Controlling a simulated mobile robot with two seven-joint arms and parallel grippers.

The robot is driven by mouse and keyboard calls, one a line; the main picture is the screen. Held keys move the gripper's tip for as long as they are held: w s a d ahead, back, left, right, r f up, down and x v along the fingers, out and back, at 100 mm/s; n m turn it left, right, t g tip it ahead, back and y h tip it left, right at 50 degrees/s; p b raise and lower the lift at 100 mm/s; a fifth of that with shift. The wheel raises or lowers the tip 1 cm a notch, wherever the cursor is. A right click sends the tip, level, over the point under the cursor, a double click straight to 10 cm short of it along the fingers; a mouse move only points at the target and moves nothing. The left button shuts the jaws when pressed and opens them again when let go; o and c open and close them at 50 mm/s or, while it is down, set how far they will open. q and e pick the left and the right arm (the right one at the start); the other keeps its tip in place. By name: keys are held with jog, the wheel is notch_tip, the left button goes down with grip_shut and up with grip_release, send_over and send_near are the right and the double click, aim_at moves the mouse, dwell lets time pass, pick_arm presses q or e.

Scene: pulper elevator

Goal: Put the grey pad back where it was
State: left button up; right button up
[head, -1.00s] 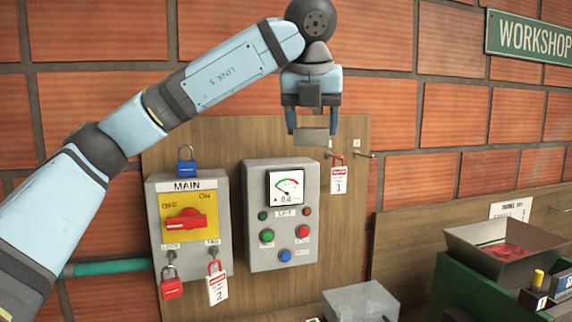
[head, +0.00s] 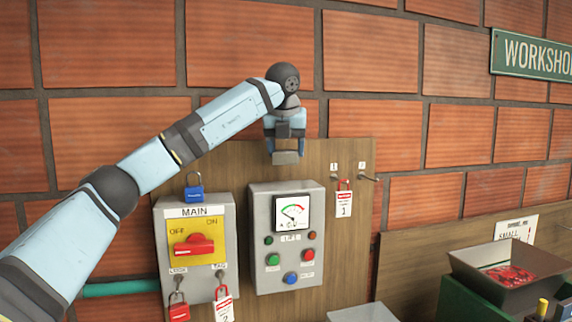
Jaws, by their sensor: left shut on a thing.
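The grey pad (head: 286,157) is a small flat grey block held between the fingertips of my left gripper (head: 285,150). The gripper is shut on it and points down. It is in front of the wooden board, above the grey box with the gauge (head: 288,240); the pad looks apart from that box. My right gripper is not in view.
The MAIN switch box (head: 196,245) has a red handle, a blue padlock (head: 194,187) on top and a red padlock (head: 179,311) below. A red lock with tag 1 (head: 344,203) hangs on a hook. A metal hopper (head: 505,275) stands at the lower right.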

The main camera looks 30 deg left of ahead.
pick_arm(q)
notch_tip(320, 180, down, 2)
jog(key=shift+f, duration=0.1)
notch_tip(320, 180, down, 3)
jog(key=shift+a+r+p, duration=0.1)
jog(key=shift+p, duration=0.85)
jog(key=shift+w+a+f, duration=0.1)
jog(key=shift+f, duration=0.25)
